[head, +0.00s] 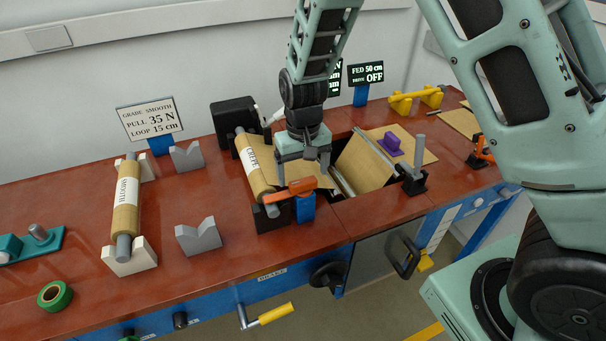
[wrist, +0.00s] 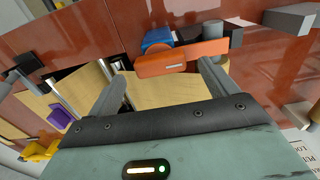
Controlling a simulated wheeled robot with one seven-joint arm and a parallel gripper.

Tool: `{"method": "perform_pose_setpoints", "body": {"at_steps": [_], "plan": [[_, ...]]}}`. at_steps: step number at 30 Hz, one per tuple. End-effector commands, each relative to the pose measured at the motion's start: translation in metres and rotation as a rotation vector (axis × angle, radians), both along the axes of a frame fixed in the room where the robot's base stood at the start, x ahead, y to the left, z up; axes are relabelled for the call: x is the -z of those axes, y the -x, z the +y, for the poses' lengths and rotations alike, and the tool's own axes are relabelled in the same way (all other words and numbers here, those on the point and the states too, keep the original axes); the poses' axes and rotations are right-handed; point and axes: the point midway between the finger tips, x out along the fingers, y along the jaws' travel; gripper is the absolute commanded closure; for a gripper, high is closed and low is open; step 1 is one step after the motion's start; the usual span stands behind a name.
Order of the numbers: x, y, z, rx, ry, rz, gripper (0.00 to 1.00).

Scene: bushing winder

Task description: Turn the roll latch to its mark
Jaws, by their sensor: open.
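The roll latch is an orange lever (head: 290,189) on a blue block (head: 306,209), at the front end of the CREPE roll (head: 254,166). In the wrist view the orange lever (wrist: 182,59) lies crosswise just beyond my fingertips, with a small pale line on its face. The blue block (wrist: 157,38) is behind it. My gripper (head: 303,176) points down over the latch with its fingers apart and nothing held. In the wrist view the gripper (wrist: 163,72) has one finger toward each end of the lever; I cannot tell whether they touch it. I cannot make out the mark.
Kraft-coloured paper runs from the CREPE roll toward an opening (head: 363,165) in the bench. A SMOOTH roll (head: 126,205) rests on white cradles at left. Grey V-blocks (head: 198,237) stand between. A yellow-handled crank (head: 270,314) sticks out in front.

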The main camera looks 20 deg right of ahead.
Motion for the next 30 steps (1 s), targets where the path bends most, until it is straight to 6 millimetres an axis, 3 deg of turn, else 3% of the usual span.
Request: {"method": "perform_pose_setpoints", "body": {"at_steps": [6,17,24,30], "plan": [[0.022,0.0,0.0,0.001,-0.001,0.001,0.15],[0.027,0.0,0.0,-0.001,-0.001,0.0,0.15],[0.026,0.0,0.0,-0.001,-0.001,0.0,0.78],[0.027,0.0,0.0,-0.016,-0.001,0.0,0.77]]}}
